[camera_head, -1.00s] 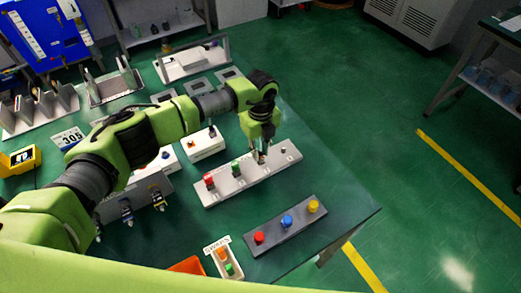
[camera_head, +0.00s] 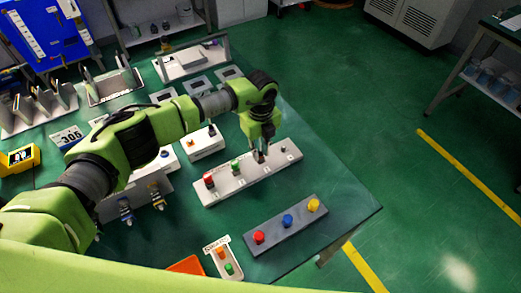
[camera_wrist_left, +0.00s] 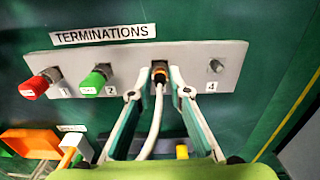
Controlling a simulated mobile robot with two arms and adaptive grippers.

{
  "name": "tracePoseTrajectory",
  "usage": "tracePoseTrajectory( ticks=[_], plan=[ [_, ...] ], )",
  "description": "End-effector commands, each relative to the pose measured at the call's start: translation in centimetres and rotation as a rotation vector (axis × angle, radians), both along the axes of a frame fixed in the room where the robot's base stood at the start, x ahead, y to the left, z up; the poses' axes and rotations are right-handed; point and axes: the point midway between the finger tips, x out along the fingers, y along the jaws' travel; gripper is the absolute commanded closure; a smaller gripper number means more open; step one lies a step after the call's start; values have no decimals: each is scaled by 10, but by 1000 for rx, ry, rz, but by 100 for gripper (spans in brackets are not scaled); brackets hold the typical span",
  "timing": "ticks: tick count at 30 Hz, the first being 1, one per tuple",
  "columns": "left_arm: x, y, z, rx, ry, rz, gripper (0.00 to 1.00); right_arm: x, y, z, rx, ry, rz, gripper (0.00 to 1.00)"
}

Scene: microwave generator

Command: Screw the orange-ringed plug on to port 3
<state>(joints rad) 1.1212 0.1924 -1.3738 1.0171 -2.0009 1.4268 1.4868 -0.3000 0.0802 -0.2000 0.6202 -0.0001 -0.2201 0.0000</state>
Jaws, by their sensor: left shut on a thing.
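The white terminations panel (camera_head: 278,168) lies on the green table and also fills the upper part of the left wrist view (camera_wrist_left: 203,52). The orange-ringed plug (camera_wrist_left: 159,73), with a white cable (camera_wrist_left: 152,130) trailing from it, sits at the third position, between ports 2 and 4. I cannot tell whether its thread is engaged. My left gripper (camera_head: 261,158) is over that position, its fingertips shut on the plug from both sides in the left wrist view (camera_wrist_left: 160,79). The gripper hides most of the plug in the head view. My right gripper is not in view.
A red cap (camera_wrist_left: 33,87) is on port 1 and a green cap (camera_wrist_left: 92,81) on port 2. Port 4 (camera_wrist_left: 215,66) is bare. A dark strip with red, blue and yellow buttons (camera_head: 272,234) and a small spares tray (camera_head: 211,248) lie in front.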

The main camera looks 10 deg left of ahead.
Motion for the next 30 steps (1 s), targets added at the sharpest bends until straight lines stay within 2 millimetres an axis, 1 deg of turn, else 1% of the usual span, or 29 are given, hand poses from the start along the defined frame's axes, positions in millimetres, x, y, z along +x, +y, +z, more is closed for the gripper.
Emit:
tracePoseTrajectory(
  ticks=[5, 6, 7, 8, 17, 20, 23, 30],
  plan=[
    [0, 0, -5, 1, 1, 0, 100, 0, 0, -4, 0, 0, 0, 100],
    [0, 0, -4, 1, 1, 0, 72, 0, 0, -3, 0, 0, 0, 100],
    [0, 0, -4, 1, 1, 0, 64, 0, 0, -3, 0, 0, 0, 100],
    [0, 0, -4, 1, 1, 0, 63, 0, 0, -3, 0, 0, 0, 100],
    [0, 0, -3, 1, 1, 0, 63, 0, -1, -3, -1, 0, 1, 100],
    [0, 0, 2, 0, 0, -1, 63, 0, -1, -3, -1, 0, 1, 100],
    [1, 0, 15, -1, -2, -2, 63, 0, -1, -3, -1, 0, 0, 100],
    [2, 0, 66, 0, -4, -1, 63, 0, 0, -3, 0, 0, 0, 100]
  ],
)
